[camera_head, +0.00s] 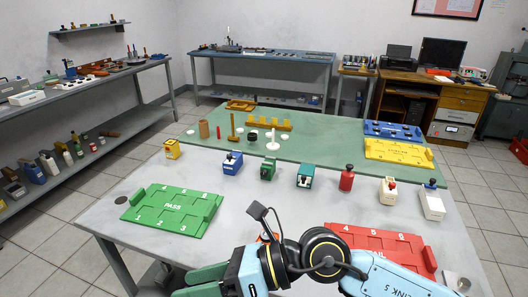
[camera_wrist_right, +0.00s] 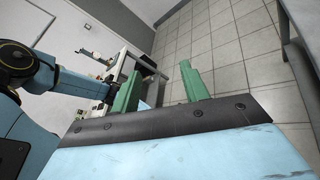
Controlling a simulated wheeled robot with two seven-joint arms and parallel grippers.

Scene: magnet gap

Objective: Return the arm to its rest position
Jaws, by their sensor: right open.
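My right arm reaches in from the lower right of the head view and lies across the front of the table. Its gripper (camera_head: 185,284) is at the bottom edge, in front of the green PASS tray (camera_head: 150,207) and apart from it. In the right wrist view the two green fingers of this gripper (camera_wrist_right: 160,80) stand apart with nothing between them. Floor tiles and furniture legs show beyond them. My left gripper is in neither view.
A red tray (camera_head: 372,240) is partly hidden behind my right arm. A row of small devices, including a blue one (camera_head: 232,163) and a red one (camera_head: 346,178), stands across the grey table (camera_head: 240,205). A yellow tray (camera_head: 398,150) lies on the green mat (camera_head: 200,147).

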